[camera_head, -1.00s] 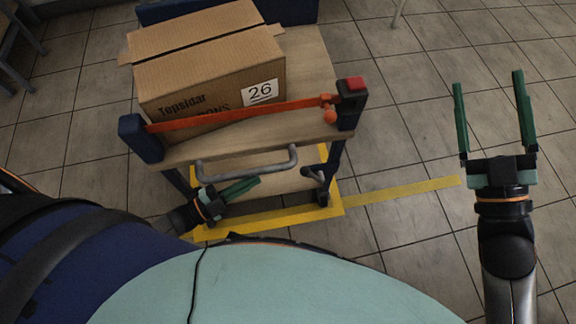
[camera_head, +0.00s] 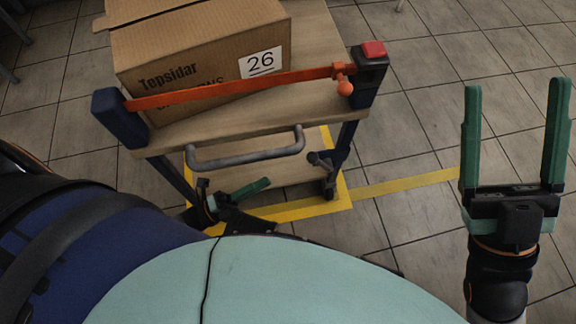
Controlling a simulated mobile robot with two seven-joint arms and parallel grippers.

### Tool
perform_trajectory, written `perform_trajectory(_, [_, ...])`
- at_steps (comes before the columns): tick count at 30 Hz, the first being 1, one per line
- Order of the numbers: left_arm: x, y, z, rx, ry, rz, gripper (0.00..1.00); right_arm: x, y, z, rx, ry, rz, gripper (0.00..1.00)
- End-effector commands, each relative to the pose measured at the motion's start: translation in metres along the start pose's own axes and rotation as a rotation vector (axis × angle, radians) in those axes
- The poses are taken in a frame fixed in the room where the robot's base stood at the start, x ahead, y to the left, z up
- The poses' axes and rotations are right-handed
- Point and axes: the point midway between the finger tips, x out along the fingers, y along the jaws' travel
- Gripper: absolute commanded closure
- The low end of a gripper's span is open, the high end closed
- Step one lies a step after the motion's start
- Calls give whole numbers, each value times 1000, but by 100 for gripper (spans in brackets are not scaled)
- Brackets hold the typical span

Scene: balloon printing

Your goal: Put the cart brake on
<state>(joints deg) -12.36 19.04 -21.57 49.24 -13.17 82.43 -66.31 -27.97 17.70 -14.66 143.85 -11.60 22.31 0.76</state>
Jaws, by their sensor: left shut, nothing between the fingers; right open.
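The cart stands in front of me, with a wooden top shelf (camera_head: 310,108), blue corner posts and a grey handle (camera_head: 250,152) on its near side. A red block (camera_head: 373,50) sits on top of its right near post. An orange bar (camera_head: 230,90) with a round orange knob (camera_head: 345,88) spans the near edge. I cannot tell which part is the brake. My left gripper (camera_head: 255,188) is shut and empty, low under the handle at the cart's near left side. My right gripper (camera_head: 515,95) is open and empty, pointing away from me, to the right of the cart.
A cardboard box (camera_head: 190,60) labelled 26 rests on the cart's top. Yellow tape (camera_head: 405,184) marks the tiled floor around and to the right of the cart. The floor right of the cart (camera_head: 440,60) is clear. Dark furniture legs show at the top left.

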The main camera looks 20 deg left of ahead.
Motion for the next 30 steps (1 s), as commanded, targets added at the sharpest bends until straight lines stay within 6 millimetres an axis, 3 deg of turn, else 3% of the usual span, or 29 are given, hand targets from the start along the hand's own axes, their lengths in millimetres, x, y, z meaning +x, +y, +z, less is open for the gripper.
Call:
perform_trajectory(17, [7,-1,0,0,1,-3,100,1,0,0,-1,0,0,21])
perform_trajectory(30, [80,-1,0,-1,1,-2,100,5,3,-5,3,3,3,21])
